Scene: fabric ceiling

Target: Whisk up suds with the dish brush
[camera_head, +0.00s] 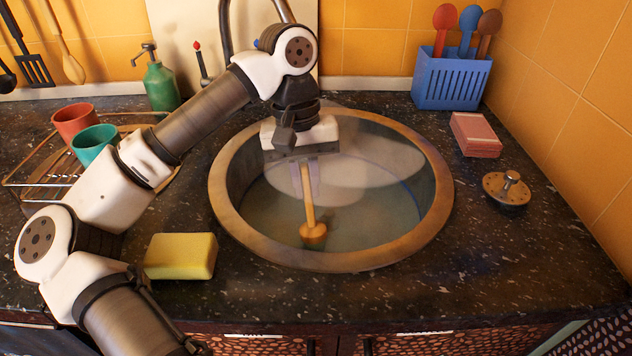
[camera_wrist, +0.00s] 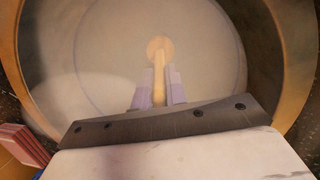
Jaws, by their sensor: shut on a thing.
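My gripper (camera_head: 306,178) is shut on the handle of the dish brush (camera_head: 309,215), inside the round sink (camera_head: 436,204). The brush has a wooden handle and a rounded orange-brown head. It slants down, head lowest, towards the front of the basin. In the wrist view, the brush (camera_wrist: 158,62) runs forward between the two pale fingers of my gripper (camera_wrist: 158,88). The sink holds cloudy, greyish water (camera_head: 360,218), and the head is at or in it; I cannot tell how deep. A paler patch shows on the water. I cannot make out distinct suds.
A yellow sponge (camera_head: 181,256) lies left of the sink. A pink sponge stack (camera_head: 475,134) and a metal drain strainer (camera_head: 507,187) lie right. A rack with cups (camera_head: 94,147), a green soap bottle (camera_head: 161,83) and a blue utensil holder (camera_head: 451,82) stand farther back.

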